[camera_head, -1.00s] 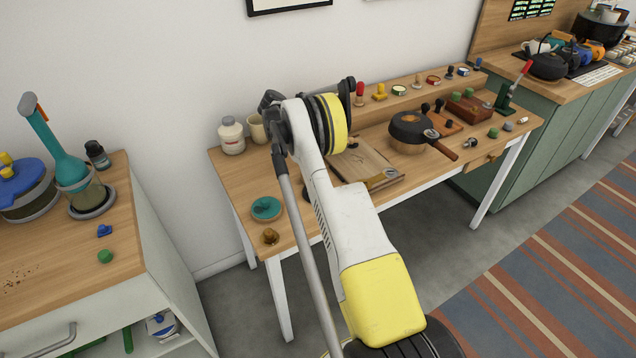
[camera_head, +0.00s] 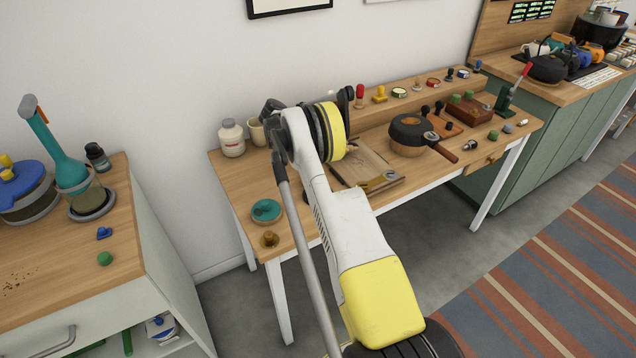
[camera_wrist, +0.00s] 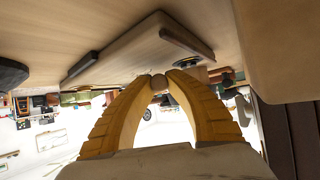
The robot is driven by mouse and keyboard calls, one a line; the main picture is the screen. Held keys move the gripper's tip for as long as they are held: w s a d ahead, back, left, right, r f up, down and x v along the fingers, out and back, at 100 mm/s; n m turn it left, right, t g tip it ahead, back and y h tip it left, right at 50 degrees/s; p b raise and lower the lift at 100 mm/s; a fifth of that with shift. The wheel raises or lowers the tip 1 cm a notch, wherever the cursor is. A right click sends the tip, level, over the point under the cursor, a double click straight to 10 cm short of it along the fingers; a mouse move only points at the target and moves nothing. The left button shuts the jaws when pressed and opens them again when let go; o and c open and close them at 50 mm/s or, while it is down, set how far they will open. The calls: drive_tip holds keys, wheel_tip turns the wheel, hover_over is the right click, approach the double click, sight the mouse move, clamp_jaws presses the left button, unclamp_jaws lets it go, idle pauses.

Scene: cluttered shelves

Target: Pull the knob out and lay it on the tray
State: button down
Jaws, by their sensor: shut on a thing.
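In the wrist view, my gripper (camera_wrist: 158,86) has its two yellow fingers closed at the tips on a small, round, pale brown knob (camera_wrist: 158,81). The fingers hide most of the knob. The wooden tray (camera_wrist: 135,42) with dark bar handles fills the upper part of that view, close to the fingertips. In the head view, the tray (camera_head: 378,163) lies on the workbench, partly covered by my arm. My gripper is mostly hidden behind the arm there, near the tray's front edge. I cannot tell if the knob touches anything beyond the fingers.
A dark-lidded pan (camera_head: 409,130) stands right of the tray. A white jar (camera_head: 231,138) and a teal dish (camera_head: 266,210) are on the bench's left. Stamps and tins line the rear shelf (camera_head: 380,94). A brown knob-like piece (camera_head: 270,239) lies at the front left corner.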

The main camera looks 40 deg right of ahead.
drive_tip(key=shift+f, duration=0.45)
drive_tip(key=c, duration=1.3)
unclamp_jaws()
drive_tip(key=shift+c, duration=0.2)
drive_tip(key=v, duration=1.2)
drive_tip(key=shift+s+a, duration=0.1)
drive_tip(key=shift+r, duration=0.15)
